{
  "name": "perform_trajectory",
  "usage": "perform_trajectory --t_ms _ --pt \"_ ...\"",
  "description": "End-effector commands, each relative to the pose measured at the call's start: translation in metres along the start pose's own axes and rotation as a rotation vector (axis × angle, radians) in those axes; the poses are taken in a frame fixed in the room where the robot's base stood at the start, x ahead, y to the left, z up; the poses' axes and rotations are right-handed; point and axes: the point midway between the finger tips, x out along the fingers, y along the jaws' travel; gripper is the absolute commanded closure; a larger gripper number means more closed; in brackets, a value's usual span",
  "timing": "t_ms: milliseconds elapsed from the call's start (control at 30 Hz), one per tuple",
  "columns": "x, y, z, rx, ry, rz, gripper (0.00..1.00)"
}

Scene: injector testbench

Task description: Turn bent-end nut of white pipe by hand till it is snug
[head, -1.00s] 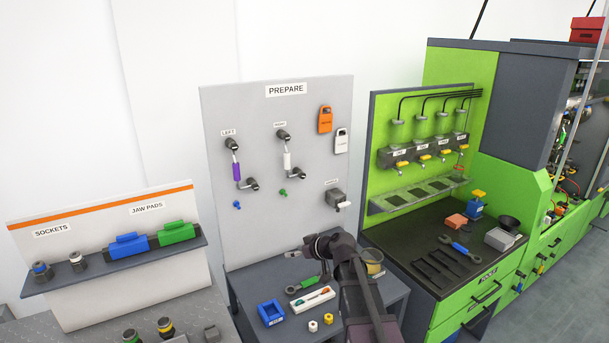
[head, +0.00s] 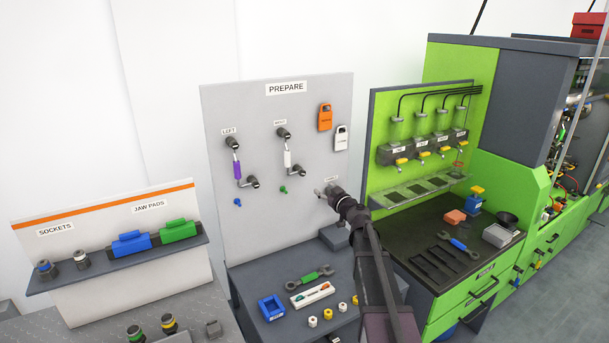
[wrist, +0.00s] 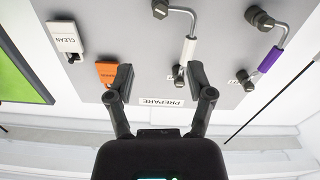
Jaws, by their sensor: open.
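The white pipe (head: 287,158) is mounted on the grey PREPARE board, under the right-hand label. Its upper end meets a dark fitting (head: 283,134). Its lower end bends to the right into a dark nut (head: 299,172). The wrist view is upside down; there the white pipe (wrist: 189,49) runs up to its bent-end nut (wrist: 160,9) at the top edge. My gripper (head: 324,191) is in front of the board, right of and a little below that nut, apart from it. In the wrist view my gripper (wrist: 160,74) has its fingers spread, with nothing between them.
A purple pipe (head: 237,169) hangs left of the white one.

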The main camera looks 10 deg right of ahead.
Motion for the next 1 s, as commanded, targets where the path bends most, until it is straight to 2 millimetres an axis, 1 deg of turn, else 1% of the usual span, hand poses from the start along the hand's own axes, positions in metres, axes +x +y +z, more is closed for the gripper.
perform_trajectory --t_ms 267,467,667,1000 --pt "0.005 0.000 0.000 0.000 0.000 -0.002 0.31" --pt "0.022 0.000 0.000 0.001 -0.001 -0.003 0.31" --pt "0.049 0.001 0.000 0.001 -0.001 -0.003 0.31" --pt "0.102 0.001 0.001 0.001 -0.002 -0.003 0.31"
